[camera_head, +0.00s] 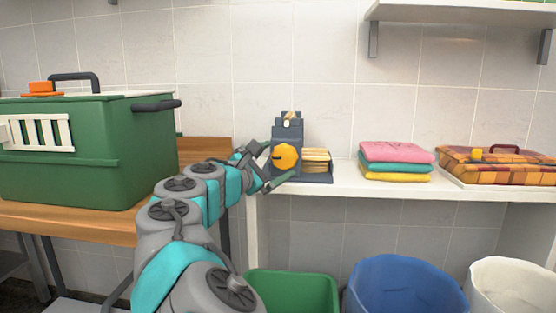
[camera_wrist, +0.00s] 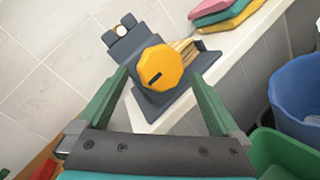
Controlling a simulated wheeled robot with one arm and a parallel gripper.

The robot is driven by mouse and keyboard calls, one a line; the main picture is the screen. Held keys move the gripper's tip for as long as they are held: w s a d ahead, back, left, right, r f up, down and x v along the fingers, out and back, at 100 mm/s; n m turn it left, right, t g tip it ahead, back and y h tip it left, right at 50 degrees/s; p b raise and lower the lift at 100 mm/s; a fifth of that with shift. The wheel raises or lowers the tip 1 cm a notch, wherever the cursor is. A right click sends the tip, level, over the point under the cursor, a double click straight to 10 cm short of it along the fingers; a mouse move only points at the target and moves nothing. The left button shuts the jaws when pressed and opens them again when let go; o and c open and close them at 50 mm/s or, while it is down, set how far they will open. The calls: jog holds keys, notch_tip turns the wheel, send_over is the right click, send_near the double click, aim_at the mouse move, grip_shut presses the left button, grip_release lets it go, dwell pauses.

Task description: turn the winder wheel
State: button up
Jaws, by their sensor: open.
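The winder wheel is a yellow-orange, many-sided knob (camera_head: 284,157) with a dark slot, on the front of a dark grey winder (camera_head: 289,129) on the white shelf. In the wrist view the wheel (camera_wrist: 160,67) faces me, and its slot is slightly tilted. My gripper (camera_head: 268,168) is at the winder's left front. In the wrist view my gripper (camera_wrist: 160,86) is open, with a green finger on each side of the wheel. The right finger's tip is near the winder's base. I cannot tell whether either finger touches the wheel.
Folded pink, green and yellow towels (camera_head: 396,160) and a plaid basket (camera_head: 495,165) sit right on the shelf (camera_head: 350,181). A green kennel (camera_head: 140,150) stands left on a wooden table (camera_head: 110,222). Green (camera_head: 290,290), blue (camera_head: 408,290) and white (camera_head: 510,290) bins stand below.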

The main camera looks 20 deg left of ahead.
jog(key=shift+x, duration=0.85)
jog(key=shift+c, duration=0.4)
jog(key=c, duration=1.2)
